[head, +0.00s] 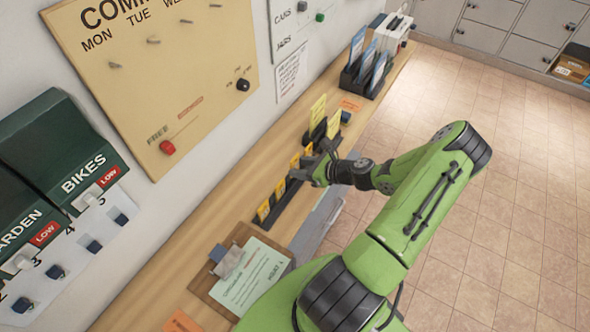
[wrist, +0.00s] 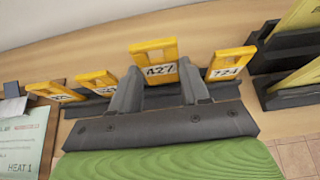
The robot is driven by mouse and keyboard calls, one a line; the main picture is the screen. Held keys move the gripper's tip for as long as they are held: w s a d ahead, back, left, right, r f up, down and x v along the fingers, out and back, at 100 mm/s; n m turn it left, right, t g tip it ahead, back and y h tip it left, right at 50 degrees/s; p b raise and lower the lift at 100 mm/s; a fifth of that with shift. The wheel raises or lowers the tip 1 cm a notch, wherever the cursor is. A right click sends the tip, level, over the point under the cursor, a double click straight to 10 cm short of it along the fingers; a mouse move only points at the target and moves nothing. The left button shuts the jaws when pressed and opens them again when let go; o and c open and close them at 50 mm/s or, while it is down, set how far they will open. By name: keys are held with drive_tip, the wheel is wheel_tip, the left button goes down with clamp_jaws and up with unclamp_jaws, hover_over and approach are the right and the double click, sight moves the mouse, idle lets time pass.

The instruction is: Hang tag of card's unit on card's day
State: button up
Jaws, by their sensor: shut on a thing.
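My gripper (head: 324,168) is over the counter at a dark rack (head: 284,203) of yellow tags. In the wrist view my gripper (wrist: 158,88) is shut on a yellow tag (wrist: 155,50) whose number looks like 427. It appears larger and higher than its neighbours; its lower part is hidden. Other yellow tags stand beside it, one at the right (wrist: 230,62) and two at the left (wrist: 56,92), (wrist: 98,80). The cream wall board (head: 150,75) shows MON, TUE and part of a third day, with pegs below. I cannot tell which item is the card.
A clipboard with a green sheet (head: 250,278) lies nearer on the counter. Beyond the rack stand yellow cards in a dark holder (head: 318,125), then a file holder (head: 364,75). Dark green GARDEN and BIKES boxes (head: 70,150) and hooks are on the wall at left. The tiled floor (head: 500,200) is clear.

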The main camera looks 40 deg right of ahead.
drive_tip(key=shift+s, duration=0.1)
drive_tip(key=s+d+p, duration=0.1)
drive_tip(key=s+d, duration=0.2)
drive_tip(key=s, duration=0.6)
drive_tip(key=shift+s+d, duration=0.15)
drive_tip(key=shift+d, duration=0.05)
idle(0.8)
idle(1.0)
